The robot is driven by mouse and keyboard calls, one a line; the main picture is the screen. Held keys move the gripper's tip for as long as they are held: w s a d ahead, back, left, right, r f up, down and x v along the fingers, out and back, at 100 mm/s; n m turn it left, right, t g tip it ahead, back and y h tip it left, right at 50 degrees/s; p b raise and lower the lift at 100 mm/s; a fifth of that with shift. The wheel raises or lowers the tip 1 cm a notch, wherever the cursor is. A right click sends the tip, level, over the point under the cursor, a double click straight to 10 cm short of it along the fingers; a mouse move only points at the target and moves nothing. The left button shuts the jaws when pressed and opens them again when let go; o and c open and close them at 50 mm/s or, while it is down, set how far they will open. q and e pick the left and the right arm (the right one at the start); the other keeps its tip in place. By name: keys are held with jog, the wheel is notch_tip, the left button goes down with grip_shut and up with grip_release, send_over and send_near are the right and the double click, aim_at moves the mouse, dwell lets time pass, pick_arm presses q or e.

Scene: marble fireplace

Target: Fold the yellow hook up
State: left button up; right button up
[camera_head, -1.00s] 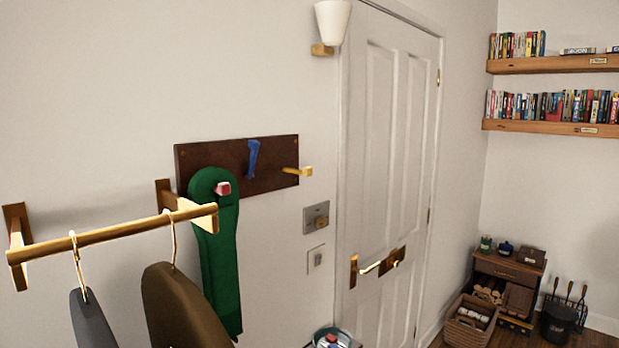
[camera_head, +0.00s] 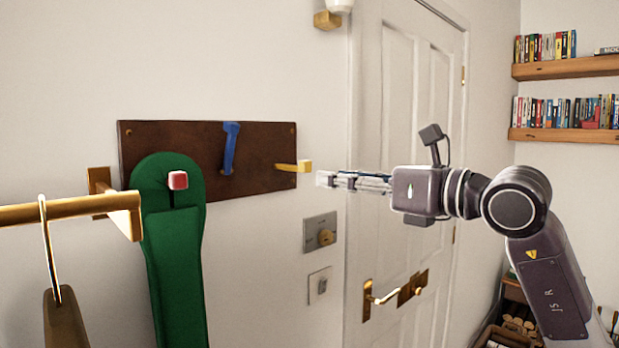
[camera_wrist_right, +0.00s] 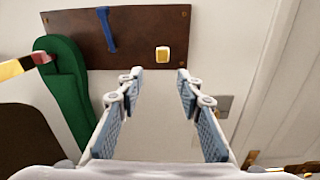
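The yellow hook (camera_head: 293,167) sticks out from the right end of the dark wooden board (camera_head: 205,189) on the wall, folded down and pointing outward. In the right wrist view the yellow hook (camera_wrist_right: 162,54) shows end-on, ahead of the fingers and between their lines. My right gripper (camera_head: 325,180) is just right of the hook in the head view, apart from it. In the right wrist view my right gripper (camera_wrist_right: 155,78) is open, with nothing between its fingers. The blue hook (camera_head: 230,148) stands folded up against the board. My left gripper is not in view.
A green hanging thing (camera_head: 172,250) hangs from the red-tipped hook (camera_head: 178,180) at the board's left. A brass rail (camera_head: 70,212) with a hanger juts out at the left. A lock plate (camera_head: 320,232), a switch (camera_head: 319,286) and a white door (camera_head: 400,120) are at the right.

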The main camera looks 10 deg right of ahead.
aim_at(309, 166)
jog(key=shift+t+h, duration=0.3)
jog(key=shift+t, duration=0.1)
jog(key=w+a+p, duration=0.1)
jog(key=w+a+r+p, duration=0.1)
jog(key=w, duration=0.1)
jog(key=w+a+p, duration=0.1)
jog(key=shift+w+a+r, duration=0.25)
jog(key=shift+w+r, duration=0.1)
jog(key=shift+r, duration=0.05)
jog(key=shift+w+a+f+p, duration=0.1)
jog(key=shift+w+a+p, duration=0.05)
jog(key=shift+w+p, duration=0.2)
jog(key=shift+w+a, duration=0.1)
jog(key=shift+w, duration=0.05)
grip_shut()
